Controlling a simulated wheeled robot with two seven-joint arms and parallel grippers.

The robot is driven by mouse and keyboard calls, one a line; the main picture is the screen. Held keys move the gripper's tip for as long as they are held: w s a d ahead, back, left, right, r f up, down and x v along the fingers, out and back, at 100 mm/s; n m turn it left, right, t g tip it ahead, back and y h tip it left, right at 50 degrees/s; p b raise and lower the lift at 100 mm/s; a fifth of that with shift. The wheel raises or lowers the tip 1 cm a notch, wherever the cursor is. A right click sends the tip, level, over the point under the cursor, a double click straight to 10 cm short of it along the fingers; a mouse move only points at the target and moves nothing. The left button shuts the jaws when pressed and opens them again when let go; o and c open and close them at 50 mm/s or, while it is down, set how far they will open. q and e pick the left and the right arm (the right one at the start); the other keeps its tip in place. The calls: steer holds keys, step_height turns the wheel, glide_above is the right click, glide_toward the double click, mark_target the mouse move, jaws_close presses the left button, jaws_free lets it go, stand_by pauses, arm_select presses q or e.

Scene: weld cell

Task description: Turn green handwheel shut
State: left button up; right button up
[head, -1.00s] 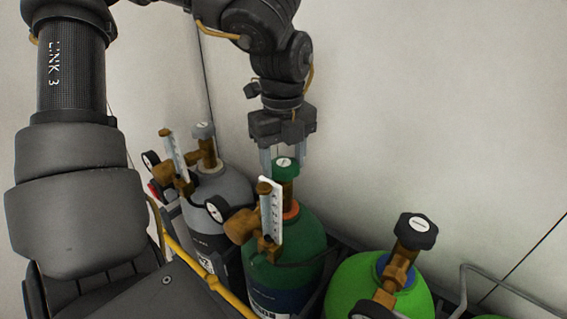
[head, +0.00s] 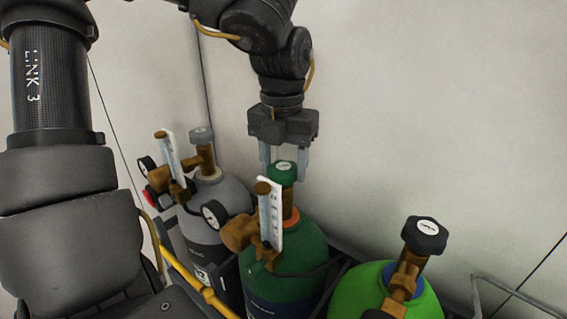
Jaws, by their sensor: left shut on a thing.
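The green handwheel (head: 283,173) sits on top of the brass valve of the dark green cylinder (head: 303,262). My left gripper (head: 285,166) points straight down over it from above. Its two pale fingers stand on either side of the handwheel and are shut on it. The handwheel's pale top label shows between the fingers. The valve stem below is partly hidden by the brass regulator (head: 240,229) with its white flow tube (head: 270,215). My right gripper is not in view.
A grey cylinder (head: 226,197) with a grey handwheel (head: 201,136) and its own regulator stands at left. A bright green cylinder (head: 365,290) with a black handwheel (head: 425,235) stands at right. A yellow rail (head: 207,294) runs in front. Pale walls close in behind.

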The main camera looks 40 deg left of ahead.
mark_target(283, 165)
arm_select(q)
steer(key=m, duration=0.5)
steer(key=shift+m+p, duration=0.3)
steer(key=shift+p, duration=0.1)
steer(key=m+p, duration=0.1)
steer(key=m, duration=0.4)
steer(key=shift+m, duration=0.7)
steer(key=o, duration=1)
steer(key=shift+r, duration=0.25)
step_height(283, 165, up, 10)
steer(key=p, duration=0.1)
steer(key=shift+r, duration=0.15)
steer(key=shift+a, duration=0.1)
